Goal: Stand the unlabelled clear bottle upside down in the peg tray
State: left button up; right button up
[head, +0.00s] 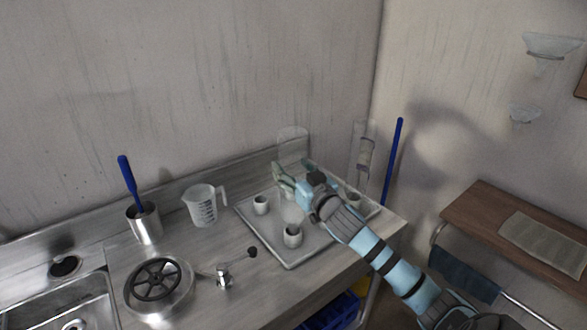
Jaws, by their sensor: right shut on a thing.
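A clear bottle (292,143) with no label that I can see stands out faintly against the wall above the back of the peg tray (291,264). My right gripper (284,177) is shut on its lower part, over the tray's back edge. The bottle looks roughly upright in line; I cannot tell which end is up, and the gripper hides its lower end. The pale tray lies on the steel counter. It carries short white pegs, one at the left (261,205) and one at the front (293,236), with a faint clear round shape above the front one. My left gripper is out of view.
Another clear, tall container with grey bands (365,153) stands at the tray's back right, near a blue rod (393,160). A measuring jug (202,206), a steel cup (145,223) with a blue handle, and a black handwheel (157,280) are left of the tray.

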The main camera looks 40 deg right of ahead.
jog(key=shift+o, duration=0.2)
jog(key=shift+f+b, duration=1.25)
jog(key=shift+f, duration=0.6)
jog(key=shift+c, duration=0.2)
jog(key=o, duration=1.2)
jog(key=shift+o, duration=0.2)
jog(key=shift+s, duration=0.1)
jog(key=s+a, duration=0.2)
jog(key=s, duration=0.9)
jog(key=shift+s+a, duration=0.15)
jog(key=shift+s, duration=0.15)
